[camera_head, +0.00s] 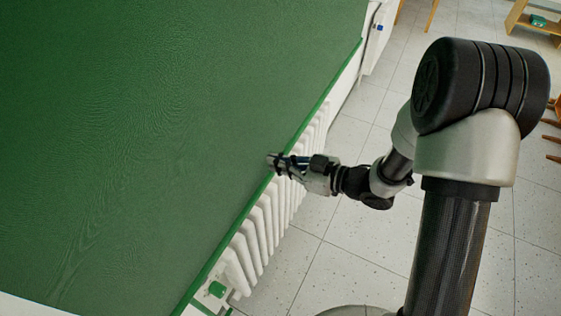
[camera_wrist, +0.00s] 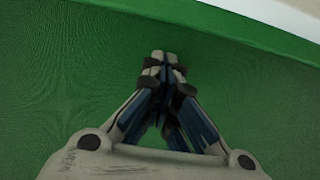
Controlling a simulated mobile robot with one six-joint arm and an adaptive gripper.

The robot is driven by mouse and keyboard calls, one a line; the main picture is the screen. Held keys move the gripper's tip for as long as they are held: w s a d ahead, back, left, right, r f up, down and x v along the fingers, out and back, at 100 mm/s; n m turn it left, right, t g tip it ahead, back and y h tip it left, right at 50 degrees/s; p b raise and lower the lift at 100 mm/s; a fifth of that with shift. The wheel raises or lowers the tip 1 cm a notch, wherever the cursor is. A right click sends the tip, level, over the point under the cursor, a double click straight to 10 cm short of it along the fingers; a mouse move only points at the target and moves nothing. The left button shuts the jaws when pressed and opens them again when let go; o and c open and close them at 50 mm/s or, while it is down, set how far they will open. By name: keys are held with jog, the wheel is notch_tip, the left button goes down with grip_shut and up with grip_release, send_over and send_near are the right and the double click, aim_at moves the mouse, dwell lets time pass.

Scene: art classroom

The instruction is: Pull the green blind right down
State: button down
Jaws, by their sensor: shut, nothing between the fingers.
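The green blind (camera_head: 150,130) fills the left of the head view, and its bottom bar (camera_head: 235,230) runs diagonally just in front of a white radiator. My gripper (camera_head: 273,160) is shut and empty, with its fingertips at the blind's lower edge. In the wrist view the shut fingers (camera_wrist: 163,62) point at the green cloth (camera_wrist: 60,90), and the green bar (camera_wrist: 230,28) crosses the top. I cannot tell whether the fingertips touch the blind.
The white radiator (camera_head: 262,225) stands below the blind's bar, with a green valve knob (camera_head: 217,289) at its near end. A white cabinet (camera_head: 378,35) is beyond it. The tiled floor (camera_head: 350,235) is clear near my arm. A wooden shelf (camera_head: 535,25) is at the far right.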

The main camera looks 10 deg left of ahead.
aim_at(269, 170)
notch_tip(269, 170, down, 4)
jog(key=b, duration=0.2)
jog(key=shift+f+b, duration=0.1)
jog(key=shift+b, duration=0.25)
jog(key=shift+a, duration=0.1)
